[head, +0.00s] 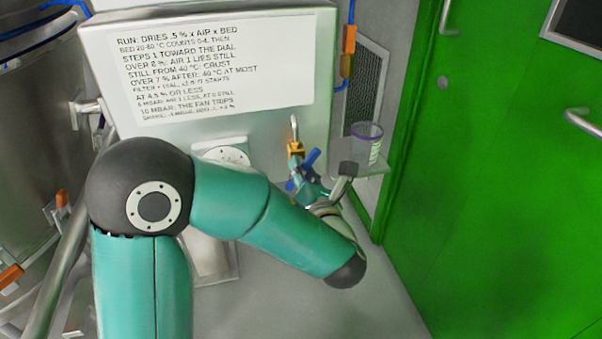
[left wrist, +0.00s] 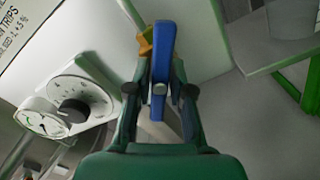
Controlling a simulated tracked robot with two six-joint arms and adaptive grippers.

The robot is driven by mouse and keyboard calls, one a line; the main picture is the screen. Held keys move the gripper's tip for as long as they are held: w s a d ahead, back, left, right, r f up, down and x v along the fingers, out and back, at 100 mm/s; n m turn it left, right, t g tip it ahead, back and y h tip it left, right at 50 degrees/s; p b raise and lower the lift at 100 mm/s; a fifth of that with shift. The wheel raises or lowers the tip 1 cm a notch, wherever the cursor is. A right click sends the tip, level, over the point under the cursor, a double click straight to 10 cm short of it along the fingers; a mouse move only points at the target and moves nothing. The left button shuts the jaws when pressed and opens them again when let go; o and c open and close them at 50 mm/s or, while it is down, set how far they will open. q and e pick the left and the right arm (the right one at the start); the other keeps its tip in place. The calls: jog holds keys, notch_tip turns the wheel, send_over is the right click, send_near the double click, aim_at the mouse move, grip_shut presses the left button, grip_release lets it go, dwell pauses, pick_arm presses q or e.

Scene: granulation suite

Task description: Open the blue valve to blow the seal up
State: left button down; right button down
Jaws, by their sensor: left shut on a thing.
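The blue valve lever (left wrist: 161,50) stands nearly upright in the left wrist view, between the two fingers of my left gripper (left wrist: 160,89). The fingers are shut on it, one on each side. A yellow-brass valve body (left wrist: 145,43) shows just behind it to the left. In the head view the blue lever (head: 312,156) shows slantwise below the brass valve body (head: 295,148), with my left gripper (head: 304,179) at it. My arm hides part of the panel below. The seal is not identifiable. My right gripper is not in view.
A white instruction sign (head: 200,65) is on the panel above. A dial (left wrist: 72,108) with a black knob and a small gauge (left wrist: 42,118) sit left of the valve. A clear cup (head: 366,143) stands on a small shelf right of it. A green door (head: 480,150) is farther right.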

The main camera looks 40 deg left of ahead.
pick_arm(q)
jog(key=n+b, duration=0.1)
jog(key=n, duration=0.1)
jog(key=f+n+b, duration=0.1)
jog(key=n, duration=0.1)
jog(key=shift+d, duration=0.1)
jog(key=shift+r+n+b, duration=0.15)
jog(key=shift+n+b, duration=0.8)
jog(key=shift+n, duration=0.35)
jog(key=c, duration=1.1)
grip_release()
jog(key=shift+r, duration=0.1)
jog(key=shift+o, duration=0.3)
jog(key=shift+r, duration=0.1)
jog(key=v, duration=1.2)
